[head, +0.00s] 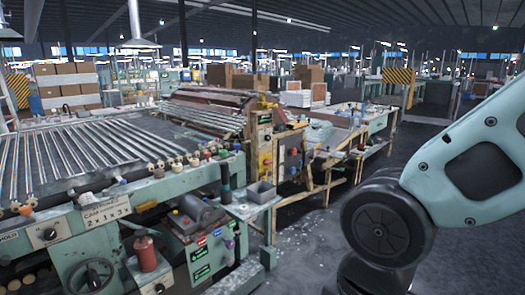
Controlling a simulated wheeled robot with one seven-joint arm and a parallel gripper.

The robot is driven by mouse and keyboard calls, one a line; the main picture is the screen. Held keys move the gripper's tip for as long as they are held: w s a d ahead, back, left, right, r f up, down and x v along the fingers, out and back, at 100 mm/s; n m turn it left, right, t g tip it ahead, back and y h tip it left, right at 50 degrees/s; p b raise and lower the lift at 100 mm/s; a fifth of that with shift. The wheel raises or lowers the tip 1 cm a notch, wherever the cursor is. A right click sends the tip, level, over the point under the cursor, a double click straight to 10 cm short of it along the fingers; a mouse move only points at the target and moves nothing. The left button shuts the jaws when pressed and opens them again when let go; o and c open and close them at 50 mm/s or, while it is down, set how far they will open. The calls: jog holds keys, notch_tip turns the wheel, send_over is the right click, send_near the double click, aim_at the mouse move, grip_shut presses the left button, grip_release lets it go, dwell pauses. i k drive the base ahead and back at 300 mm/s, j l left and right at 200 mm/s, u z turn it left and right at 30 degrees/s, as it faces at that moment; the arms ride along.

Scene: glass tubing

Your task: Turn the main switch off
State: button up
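I cannot tell which control is the main switch. A dark round knob on a white plate (50,234) sits on the front of the pale green machine (95,242) at the lower left. A yellow and grey control panel (265,148) with several small knobs stands at the machine's right end. A small red knob (293,152) shows just right of that panel. My arm fills the right side of the view; my gripper is out of the frame.
Rows of glass tubes (80,150) lie on the machine's top. A handwheel (92,275) and a red cylinder (145,254) stick out at its front. Dark floor (310,250) lies open between the machine and my arm.

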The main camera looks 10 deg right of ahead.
aim_at(266, 162)
jog(key=i+l, duration=0.15)
jog(key=i, duration=0.5)
jog(key=i+l, duration=0.1)
jog(key=i, duration=0.5)
jog(key=i+l, duration=0.15)
jog(key=i, duration=0.5)
jog(key=u, duration=0.05)
